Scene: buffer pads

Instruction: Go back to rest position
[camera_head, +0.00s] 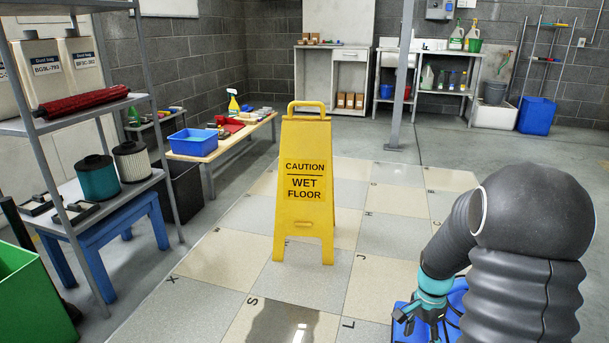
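My arm fills the lower right of the head view, in a grey ribbed cover with a teal wrist joint. Below the teal joint, my gripper (424,322) shows only in part as a dark shape at the bottom edge, over blue parts low in the picture. My arm hides some of it, and I cannot make out its fingers or whether it holds anything. A yellow caution wet floor sign (305,190) stands upright on the tiled floor, left of my arm and apart from it.
At left are a grey shelf (87,107) with filters, a blue stand (98,240) and a green bin (35,300). A low wooden bench (228,143) holds a blue tub (193,141). A grey post (401,75) stands farther back. Lettered tiles around the sign look clear; a dark reflection lies in front.

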